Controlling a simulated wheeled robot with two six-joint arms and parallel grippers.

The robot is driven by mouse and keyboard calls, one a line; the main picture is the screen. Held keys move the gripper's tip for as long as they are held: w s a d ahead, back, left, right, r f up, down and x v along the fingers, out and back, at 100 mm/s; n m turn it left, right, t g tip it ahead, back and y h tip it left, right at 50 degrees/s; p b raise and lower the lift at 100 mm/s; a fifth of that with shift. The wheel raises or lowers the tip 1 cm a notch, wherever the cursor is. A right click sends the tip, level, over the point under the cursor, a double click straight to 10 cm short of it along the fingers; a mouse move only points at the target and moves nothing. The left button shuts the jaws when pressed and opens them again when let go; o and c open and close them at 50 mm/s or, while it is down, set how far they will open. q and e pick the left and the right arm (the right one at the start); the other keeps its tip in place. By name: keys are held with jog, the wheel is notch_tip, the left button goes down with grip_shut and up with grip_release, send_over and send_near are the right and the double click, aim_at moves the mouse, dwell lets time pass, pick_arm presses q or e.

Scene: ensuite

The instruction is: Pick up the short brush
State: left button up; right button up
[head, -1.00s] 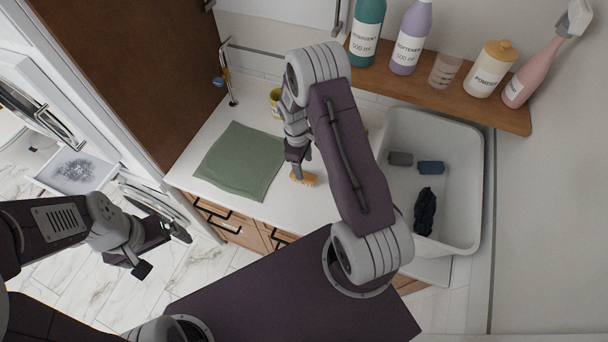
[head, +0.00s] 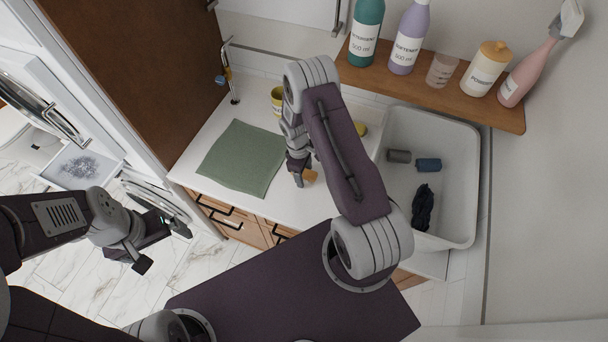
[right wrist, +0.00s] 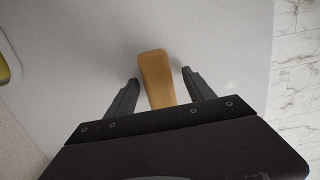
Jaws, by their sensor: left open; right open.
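The short brush (head: 311,175) lies on the white counter, partly hidden by my right gripper in the head view. In the right wrist view its tan wooden body (right wrist: 156,78) lies between the two open fingers, with a gap on each side; its lower end is hidden by the gripper. My right gripper (head: 298,178) is open and low over the counter at the brush; it also shows in the right wrist view (right wrist: 160,88). My left gripper (head: 150,250) is open and empty, off to the left above the floor.
A green cloth (head: 242,158) lies flat left of the brush. A yellow mug (head: 277,100) stands behind. A white basin (head: 455,150) with two rolled cloths and a dark cloth is on the right. A wooden shelf (head: 430,92) with bottles runs above.

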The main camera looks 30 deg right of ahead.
aim_at(309, 174)
jog(key=shift+w+d+f, duration=0.1)
jog(key=shift+f, duration=0.05)
grip_shut()
jog(key=shift+r+p, duration=0.3)
jog(key=shift+r, duration=0.2)
jog(key=r, duration=0.1)
jog(key=r+b, duration=0.1)
jog(key=s+r+b, duration=0.1)
jog(key=r, duration=0.1)
jog(key=shift+d+r, duration=0.1)
jog(key=shift+d, duration=0.2)
jog(key=s+d+r+b, duration=0.2)
jog(key=s+d+r, duration=0.2)
jog(key=s, duration=0.5)
notch_tip(309, 174, up, 2)
jog(key=shift+s+d+r, duration=0.2)
jog(key=shift+d+r, duration=0.05)
jog(key=shift+d, duration=0.1)
jog(key=shift+f, duration=0.1)
